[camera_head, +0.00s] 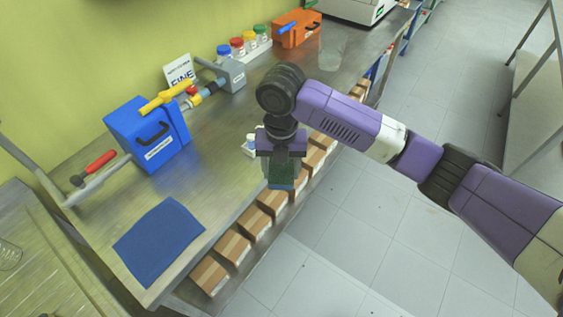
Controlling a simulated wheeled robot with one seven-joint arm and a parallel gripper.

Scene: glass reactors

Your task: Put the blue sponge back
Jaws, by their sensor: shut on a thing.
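My gripper (281,160) is shut on the blue sponge (282,182), which hangs below its fingers. The sponge shows a dark green upper face and a narrow blue lower edge. In the picture it is over the bench's front edge, above the row of cardboard boxes; its height is hard to tell. A flat blue mat (158,241) lies bare on the near end of the metal bench (215,160), to the lower left of my gripper.
A small white item (249,145) is just left of my gripper. Cardboard boxes (234,248) line a lower shelf. A glass beaker (331,50) stands farther back.

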